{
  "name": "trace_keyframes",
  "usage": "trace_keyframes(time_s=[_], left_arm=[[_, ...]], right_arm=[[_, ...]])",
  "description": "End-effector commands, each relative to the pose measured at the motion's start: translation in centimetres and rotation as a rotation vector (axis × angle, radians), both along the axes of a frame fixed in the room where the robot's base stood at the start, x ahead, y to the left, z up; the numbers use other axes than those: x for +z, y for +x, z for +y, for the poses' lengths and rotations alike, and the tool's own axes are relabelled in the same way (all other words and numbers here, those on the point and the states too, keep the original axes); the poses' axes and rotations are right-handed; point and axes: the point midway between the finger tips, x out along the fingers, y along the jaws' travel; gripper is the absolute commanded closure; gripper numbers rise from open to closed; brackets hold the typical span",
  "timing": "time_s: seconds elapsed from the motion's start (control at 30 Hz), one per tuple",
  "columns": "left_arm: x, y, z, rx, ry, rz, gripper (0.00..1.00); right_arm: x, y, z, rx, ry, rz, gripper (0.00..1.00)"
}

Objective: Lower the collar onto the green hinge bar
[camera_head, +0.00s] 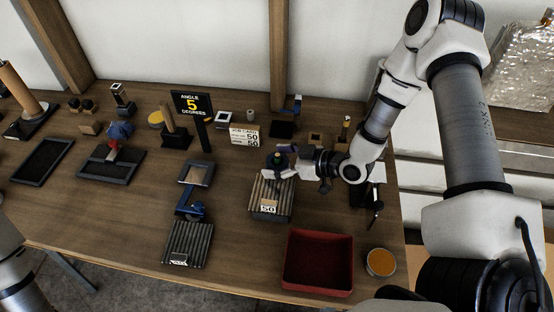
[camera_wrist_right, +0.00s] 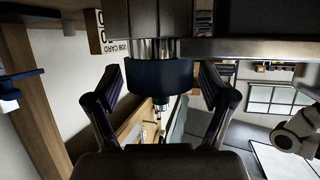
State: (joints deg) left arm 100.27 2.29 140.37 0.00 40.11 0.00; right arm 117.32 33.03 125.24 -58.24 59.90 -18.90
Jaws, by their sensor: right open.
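My right gripper (camera_head: 279,161) reaches in from the right over the back of a ribbed block labelled 50. Its fingers are open on either side of a small dark upright piece with a green part (camera_head: 281,155), likely the green hinge bar; the fingers partly hide it. In the right wrist view a dark blue collar (camera_wrist_right: 160,80) surrounds a silver shaft, between the spread fingers of my right gripper (camera_wrist_right: 161,93), with visible gaps on both sides. The green colour does not show there. My left arm shows only at the lower left edge; its gripper is out of view.
The ribbed block (camera_head: 270,208) stands near the table's middle; another ribbed block (camera_head: 187,245) lies front left. A red bin (camera_head: 318,285) and an orange-filled dish (camera_head: 380,262) are at front right.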

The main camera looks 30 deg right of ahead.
Motion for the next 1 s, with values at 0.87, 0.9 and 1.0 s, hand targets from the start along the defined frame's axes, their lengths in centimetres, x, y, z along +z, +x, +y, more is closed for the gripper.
trace_keyframes(time_s=[0.87, 0.9, 1.0], left_arm=[[0.0, 0.0, 0.0, 0.0, 0.0, 0.0, 0.53], [0.0, 0.0, 0.0, 0.0, 0.0, 0.0, 0.53], [0.0, 0.0, 0.0, 0.0, 0.0, 0.0, 0.53]], right_arm=[[2.9, -5.5, -4.3, 0.002, 0.001, 0.0, 0.18], [2.9, -5.5, -4.3, 0.002, 0.001, 0.0, 0.18], [2.8, -5.5, -4.3, 0.001, 0.0, 0.0, 0.18]])
